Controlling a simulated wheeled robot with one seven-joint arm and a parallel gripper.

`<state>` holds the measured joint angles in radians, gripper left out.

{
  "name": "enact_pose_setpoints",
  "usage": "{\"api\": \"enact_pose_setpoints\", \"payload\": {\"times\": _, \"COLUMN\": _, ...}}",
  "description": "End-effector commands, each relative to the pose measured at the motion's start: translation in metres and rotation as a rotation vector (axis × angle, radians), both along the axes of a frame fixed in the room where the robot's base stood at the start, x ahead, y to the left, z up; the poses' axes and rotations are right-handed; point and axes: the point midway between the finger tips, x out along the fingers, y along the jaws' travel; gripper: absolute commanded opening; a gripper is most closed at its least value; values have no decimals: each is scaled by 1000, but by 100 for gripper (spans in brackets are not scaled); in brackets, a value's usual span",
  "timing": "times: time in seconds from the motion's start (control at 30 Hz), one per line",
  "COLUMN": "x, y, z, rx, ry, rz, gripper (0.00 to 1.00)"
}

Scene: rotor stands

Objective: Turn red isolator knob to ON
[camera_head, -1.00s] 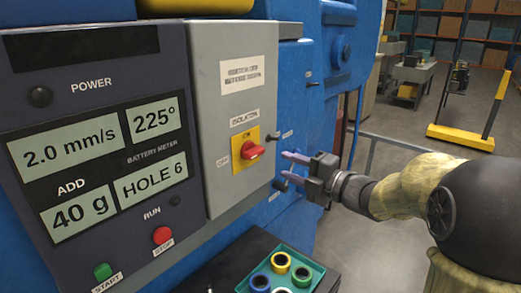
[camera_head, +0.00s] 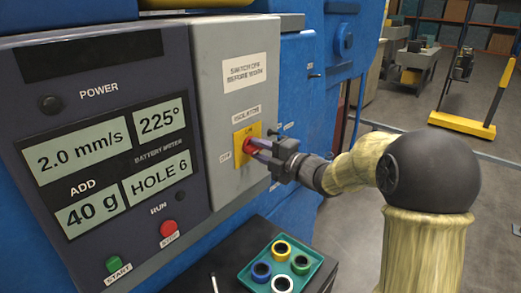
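The red isolator knob (camera_head: 249,146) sits on a yellow plate (camera_head: 239,142) on the grey panel box. An ON label is at the top of the plate and an OFF label at its left. My gripper (camera_head: 257,149) is at the knob, coming from the right, with its two purple fingertips at the knob's sides. The fingers hide much of the knob, so its present angle is hard to read. I cannot tell whether the fingers press on it or only stand around it.
The dark control panel (camera_head: 100,200) with screens, a green START button (camera_head: 113,264) and a red STOP button (camera_head: 167,228) is at the left. Below the box, a green tray (camera_head: 311,257) with several coloured rings sits on a dark surface. Open floor lies at the right.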

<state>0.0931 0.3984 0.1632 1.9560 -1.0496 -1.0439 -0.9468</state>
Motion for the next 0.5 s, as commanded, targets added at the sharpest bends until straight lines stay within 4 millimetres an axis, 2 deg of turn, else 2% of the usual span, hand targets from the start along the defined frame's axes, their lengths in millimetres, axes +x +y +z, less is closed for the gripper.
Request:
{"api": "enact_pose_setpoints", "payload": {"times": 0.03, "x": 0, "y": -1, "z": 0, "rx": 0, "ry": 0, "rz": -1, "gripper": 19}}
{"api": "enact_pose_setpoints", "payload": {"times": 0.13, "x": 0, "y": -1, "z": 0, "rx": 0, "ry": 0, "rz": -2, "gripper": 0}}
{"api": "enact_pose_setpoints", "payload": {"times": 0.5, "x": 1, "y": -2, "z": 0, "rx": 16, "ry": 22, "rz": -4, "gripper": 0}}
